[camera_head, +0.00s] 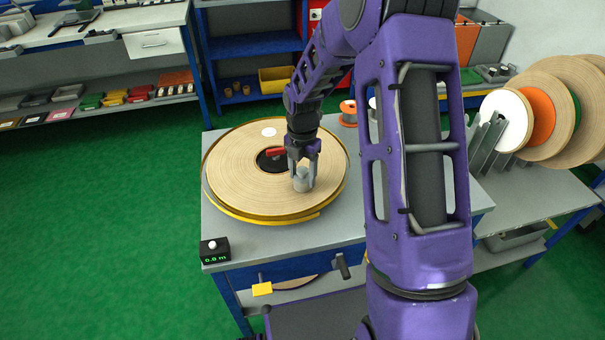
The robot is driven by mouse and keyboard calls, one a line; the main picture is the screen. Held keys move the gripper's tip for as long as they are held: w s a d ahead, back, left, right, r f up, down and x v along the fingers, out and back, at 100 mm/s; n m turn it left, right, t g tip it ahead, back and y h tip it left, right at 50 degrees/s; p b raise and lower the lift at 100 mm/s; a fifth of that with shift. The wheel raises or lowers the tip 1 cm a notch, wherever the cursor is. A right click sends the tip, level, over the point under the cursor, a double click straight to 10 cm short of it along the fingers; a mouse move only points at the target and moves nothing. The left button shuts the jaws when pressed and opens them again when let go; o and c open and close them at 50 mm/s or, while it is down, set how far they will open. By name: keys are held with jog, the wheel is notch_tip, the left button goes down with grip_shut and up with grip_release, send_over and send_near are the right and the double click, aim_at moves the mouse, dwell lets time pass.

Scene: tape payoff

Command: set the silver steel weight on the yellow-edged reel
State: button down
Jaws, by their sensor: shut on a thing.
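The yellow-edged reel (235,180) lies flat on the grey table, a wide disc of tan tape with a yellow rim and a black hub. My gripper (302,176) points down over the right front part of the reel, right of the hub. It is shut on the silver steel weight (302,183), a small upright grey cylinder. The weight is at or just above the tape; I cannot tell whether it touches. The gripper fingers cover part of its sides.
A red piece (275,152) sits at the hub and a white round label (269,132) lies on the tape behind it. Upright discs (540,110) stand in a rack at right. Green floor is clear at left.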

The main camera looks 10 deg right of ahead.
aim_at(302, 170)
jog(key=shift+f, duration=0.2)
jog(key=shift+c, duration=0.9)
grip_release()
notch_tip(302, 170, up, 12)
jog(key=p, duration=0.1)
jog(key=shift+r, duration=0.2)
